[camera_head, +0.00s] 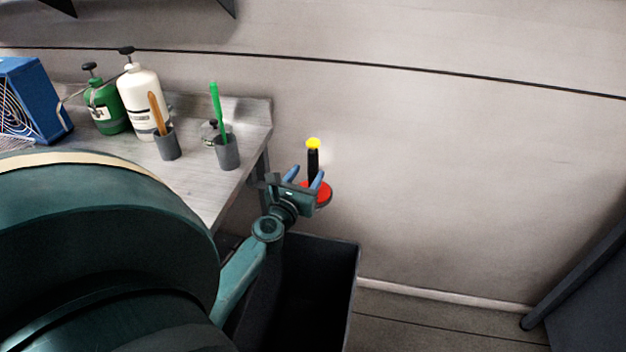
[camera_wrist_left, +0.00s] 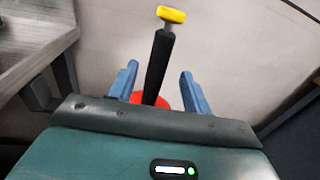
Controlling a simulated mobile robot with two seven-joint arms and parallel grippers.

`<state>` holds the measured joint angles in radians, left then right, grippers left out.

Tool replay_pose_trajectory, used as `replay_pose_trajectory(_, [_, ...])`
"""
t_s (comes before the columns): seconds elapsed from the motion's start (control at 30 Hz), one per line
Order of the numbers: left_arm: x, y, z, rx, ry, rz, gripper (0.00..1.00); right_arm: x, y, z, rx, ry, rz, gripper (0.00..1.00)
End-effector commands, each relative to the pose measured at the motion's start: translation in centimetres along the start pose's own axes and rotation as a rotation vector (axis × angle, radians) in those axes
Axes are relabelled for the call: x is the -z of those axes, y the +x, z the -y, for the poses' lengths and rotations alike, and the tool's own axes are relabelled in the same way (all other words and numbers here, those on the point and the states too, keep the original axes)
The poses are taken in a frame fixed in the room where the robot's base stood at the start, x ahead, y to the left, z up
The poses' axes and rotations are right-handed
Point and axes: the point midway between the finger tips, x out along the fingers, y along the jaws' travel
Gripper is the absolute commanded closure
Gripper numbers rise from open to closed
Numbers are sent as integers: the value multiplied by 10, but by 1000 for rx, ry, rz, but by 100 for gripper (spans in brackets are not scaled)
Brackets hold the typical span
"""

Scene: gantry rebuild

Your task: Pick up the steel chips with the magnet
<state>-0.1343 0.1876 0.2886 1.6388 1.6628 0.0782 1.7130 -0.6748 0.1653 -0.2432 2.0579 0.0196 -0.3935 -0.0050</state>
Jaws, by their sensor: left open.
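The magnet has a black handle (camera_head: 313,160) with a yellow top (camera_head: 313,144) and a round red base (camera_head: 323,194). It stands upright in the head view, beyond the bench's right end and near the wall. My left gripper (camera_head: 308,171) is open, with its blue fingers on either side of the handle. In the left wrist view the handle (camera_wrist_left: 158,65) shows between the spread fingers (camera_wrist_left: 159,70), with a gap at each side. What bears the magnet is hidden. I see no steel chips. My right gripper is not in view.
A dark open bin (camera_head: 310,300) stands below my left arm. Bare wall lies to the right.

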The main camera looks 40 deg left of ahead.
Motion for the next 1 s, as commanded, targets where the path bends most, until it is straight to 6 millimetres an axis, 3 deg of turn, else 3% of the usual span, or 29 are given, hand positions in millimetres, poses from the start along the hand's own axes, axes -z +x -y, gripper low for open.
replay_pose_trajectory(0.4, [-4,50,-3,1,1,0,51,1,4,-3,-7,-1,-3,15])
replay_pose_trajectory(0.7, [-4,54,-2,1,1,-1,51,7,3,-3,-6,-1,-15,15])
replay_pose_trajectory(1.0, [-4,53,-2,1,1,-1,76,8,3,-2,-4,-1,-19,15])
